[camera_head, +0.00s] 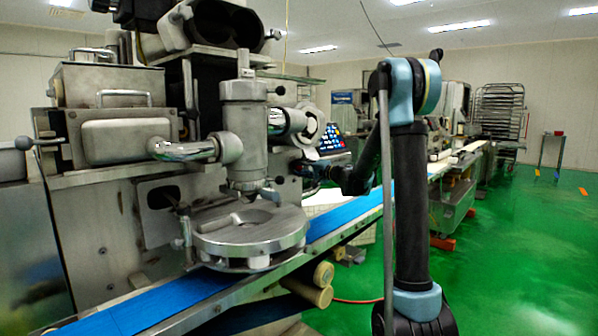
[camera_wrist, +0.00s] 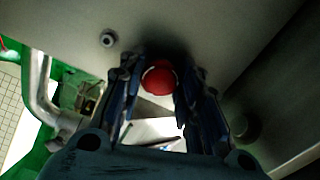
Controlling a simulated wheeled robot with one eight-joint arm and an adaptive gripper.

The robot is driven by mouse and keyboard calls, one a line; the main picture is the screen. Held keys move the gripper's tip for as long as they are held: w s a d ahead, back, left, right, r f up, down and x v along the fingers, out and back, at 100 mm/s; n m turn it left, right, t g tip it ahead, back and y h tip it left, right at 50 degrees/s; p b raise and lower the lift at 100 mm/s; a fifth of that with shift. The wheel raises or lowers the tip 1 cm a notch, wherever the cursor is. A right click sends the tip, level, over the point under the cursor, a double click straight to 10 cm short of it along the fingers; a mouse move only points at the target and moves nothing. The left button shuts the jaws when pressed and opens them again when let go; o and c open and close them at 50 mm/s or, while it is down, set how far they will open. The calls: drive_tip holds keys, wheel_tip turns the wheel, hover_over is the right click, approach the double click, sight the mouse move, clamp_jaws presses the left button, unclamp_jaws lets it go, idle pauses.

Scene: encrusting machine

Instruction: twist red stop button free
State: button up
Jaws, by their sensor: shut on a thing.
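The red stop button (camera_wrist: 158,78) is a round red knob on the metal panel (camera_wrist: 215,25) of the encrusting machine (camera_head: 120,130). In the wrist view it sits between the two dark blue fingers of my gripper (camera_wrist: 159,60), close to the tips. My gripper is shut on the button, one finger on each side. In the head view my gripper (camera_head: 312,172) reaches left to the machine's side, below a control panel with coloured keys (camera_head: 331,141). The button is hidden there.
A small round fitting (camera_wrist: 108,39) is on the panel left of the fingers. A bent metal pipe (camera_wrist: 42,95) lies farther left. A blue conveyor belt (camera_head: 345,215) runs below my arm.

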drive_tip(key=shift+c, duration=0.2)
drive_tip(key=o, duration=1.1)
drive_tip(key=shift+w+f, duration=0.1)
drive_tip(key=shift+f, duration=0.05)
drive_tip(key=v, duration=1.2)
